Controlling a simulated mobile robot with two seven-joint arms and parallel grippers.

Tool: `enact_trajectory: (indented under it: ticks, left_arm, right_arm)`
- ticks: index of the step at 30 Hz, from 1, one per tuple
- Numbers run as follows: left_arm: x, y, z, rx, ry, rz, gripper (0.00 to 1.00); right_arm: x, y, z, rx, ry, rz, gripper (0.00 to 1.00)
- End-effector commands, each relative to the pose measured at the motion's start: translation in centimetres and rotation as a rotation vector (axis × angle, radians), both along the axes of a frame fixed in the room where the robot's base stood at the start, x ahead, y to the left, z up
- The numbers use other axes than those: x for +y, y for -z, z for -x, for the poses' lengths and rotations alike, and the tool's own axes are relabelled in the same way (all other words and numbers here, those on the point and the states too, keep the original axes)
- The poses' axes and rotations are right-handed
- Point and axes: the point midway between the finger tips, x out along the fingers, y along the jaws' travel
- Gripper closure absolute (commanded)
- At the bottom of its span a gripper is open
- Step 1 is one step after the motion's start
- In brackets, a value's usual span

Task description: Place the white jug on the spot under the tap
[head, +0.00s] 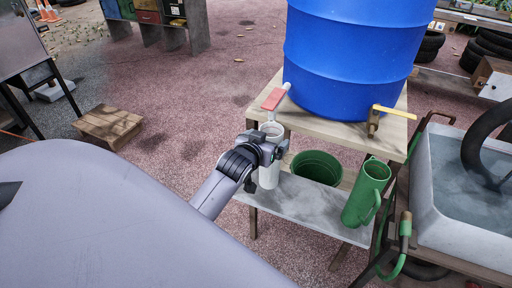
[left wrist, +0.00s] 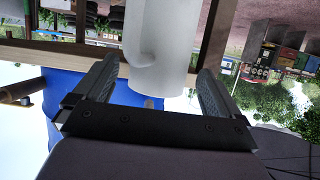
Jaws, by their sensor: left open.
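The white jug (head: 269,174) stands upright at the left end of the grey lower shelf (head: 310,208), below the red-handled tap (head: 274,99) of the blue barrel. My left gripper (head: 272,150) is at the jug's upper part, with its jaws open. In the left wrist view the jug (left wrist: 158,50) and its handle show between the two spread fingers, with a visible gap to the right finger. Whether the left finger touches it I cannot tell. No marked spot shows; the shelf around the jug's base is partly hidden. My right gripper is not in view.
A green bucket (head: 316,166) and a green jug (head: 367,194) stand to the right of the white jug. The blue barrel (head: 350,50) rests on the wooden tabletop (head: 340,134) above. A yellow-handled tap (head: 394,111) is on the right. A water basin (head: 424,190) stands further right.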

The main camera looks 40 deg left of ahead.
Motion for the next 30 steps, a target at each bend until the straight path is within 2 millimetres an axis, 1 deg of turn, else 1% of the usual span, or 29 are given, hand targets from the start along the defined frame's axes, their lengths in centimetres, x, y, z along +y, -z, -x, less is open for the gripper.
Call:
enact_trajectory:
  ticks: [1, 3, 12, 15, 20, 23, 25, 26, 27, 29, 30]
  left_arm:
    - [-0.2, -0.4, 0.9, 0.0, 0.0, 0.0, 0.02]
    - [-0.5, -0.8, 1.9, 0.001, 0.0, 0.0, 0.02]
    - [-1.5, -2.6, 6.2, 0.0, 0.0, 0.0, 0.02]
    - [-1.7, -3.0, 7.1, 0.001, 0.0, 0.001, 0.02]
    - [-2.0, -3.2, 8.1, 0.003, 0.004, -0.001, 0.02]
    - [-3.2, -1.4, 9.1, 0.033, 0.049, -0.01, 0.02]
    - [-4.8, 1.2, 10.7, 0.073, 0.113, -0.021, 0.02]
    - [-5.6, 2.5, 11.6, 0.092, 0.145, -0.024, 0.02]
    - [-6.8, 4.3, 12.9, 0.119, 0.192, -0.028, 0.02]
    - [-8.5, 6.7, 15.2, 0.153, 0.258, -0.028, 0.02]
    - [-9.6, 8.2, 16.8, 0.176, 0.297, -0.024, 0.02]
  right_arm:
    - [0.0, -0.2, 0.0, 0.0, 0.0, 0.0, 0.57]
    - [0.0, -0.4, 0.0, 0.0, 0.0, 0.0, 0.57]
    - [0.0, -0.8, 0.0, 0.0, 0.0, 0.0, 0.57]
    - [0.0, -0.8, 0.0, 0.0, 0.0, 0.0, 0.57]
    - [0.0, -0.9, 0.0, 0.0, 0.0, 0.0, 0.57]
    - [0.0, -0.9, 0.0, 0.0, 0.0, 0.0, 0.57]
    - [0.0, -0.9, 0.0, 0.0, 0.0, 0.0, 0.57]
    - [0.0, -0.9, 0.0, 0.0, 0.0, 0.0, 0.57]
    - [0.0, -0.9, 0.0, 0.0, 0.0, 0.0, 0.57]
    - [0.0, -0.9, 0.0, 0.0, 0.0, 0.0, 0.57]
    - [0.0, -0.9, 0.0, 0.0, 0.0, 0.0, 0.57]
